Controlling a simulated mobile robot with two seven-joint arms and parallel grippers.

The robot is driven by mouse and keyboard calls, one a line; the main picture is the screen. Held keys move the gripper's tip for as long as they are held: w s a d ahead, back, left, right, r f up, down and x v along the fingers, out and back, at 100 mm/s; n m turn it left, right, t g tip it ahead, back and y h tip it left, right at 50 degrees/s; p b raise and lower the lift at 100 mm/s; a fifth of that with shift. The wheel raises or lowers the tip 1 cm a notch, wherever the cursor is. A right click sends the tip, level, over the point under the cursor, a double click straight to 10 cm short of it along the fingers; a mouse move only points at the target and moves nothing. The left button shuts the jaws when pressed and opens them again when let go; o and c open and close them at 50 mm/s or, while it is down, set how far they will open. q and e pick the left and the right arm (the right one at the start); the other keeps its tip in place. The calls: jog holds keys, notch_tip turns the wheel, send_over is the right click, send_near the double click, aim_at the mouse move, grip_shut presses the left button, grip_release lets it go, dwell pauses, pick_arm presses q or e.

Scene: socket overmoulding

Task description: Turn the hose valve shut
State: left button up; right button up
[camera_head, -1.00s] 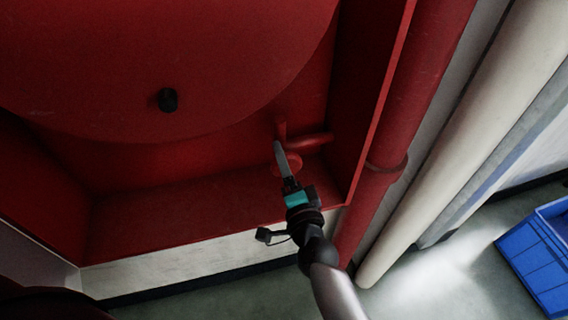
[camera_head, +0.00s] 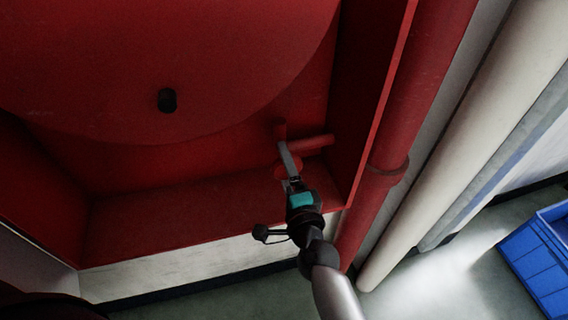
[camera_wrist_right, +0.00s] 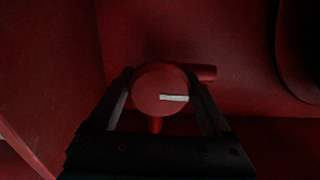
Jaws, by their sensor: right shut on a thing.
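The hose valve's round red handwheel (camera_wrist_right: 160,88) sits between the fingers in the right wrist view, with a short white mark lying nearly level on its face. In the head view the red valve (camera_head: 283,170) is at the lower right inside the red cabinet, partly hidden by my gripper. My right gripper (camera_head: 290,166) reaches in from below and is shut on the handwheel, one finger on each side of it. It also shows in the right wrist view (camera_wrist_right: 161,98). My left gripper is not in view.
A red pipe stub (camera_head: 318,142) joins the valve from the cabinet's right side. A red pipe (camera_head: 412,110) and a blue crate (camera_head: 535,262) stand to the right.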

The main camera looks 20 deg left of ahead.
jog(key=o, duration=1.2)
jog(key=shift+c, duration=0.2)
jog(key=v, duration=1.5)
jog(key=shift+p, duration=0.3)
jog(key=shift+s+d, duration=0.1)
jog(key=shift+d, duration=0.05)
jog(key=s+d+f+n+g+h, duration=0.2)
jog(key=d+f+n, duration=0.15)
jog(key=f, duration=0.65)
jog(key=s+d+f+n+g+h+b, duration=0.1)
jog(key=s+d+f+n+g+h, duration=0.3)
jog(key=f, duration=0.7)
jog(key=d+f+n+g, duration=0.1)
jog(key=d+f, duration=0.4)
jog(key=f, duration=0.5)
jog(key=s+d+f+n+g+h, duration=0.2)
jog(key=s+d+f, duration=0.4)
jog(key=s, duration=0.4)
jog(key=s+d+f+n+g+h, duration=0.2)
jog(key=s+d+f+g, duration=0.3)
jog(key=s, duration=0.5)
notch_tip(320, 180, down, 2)
jog(key=shift+s+d+f+n+b, duration=0.1)
jog(key=shift+s+d+n+b, duration=0.3)
jog(key=shift+n, duration=0.35)
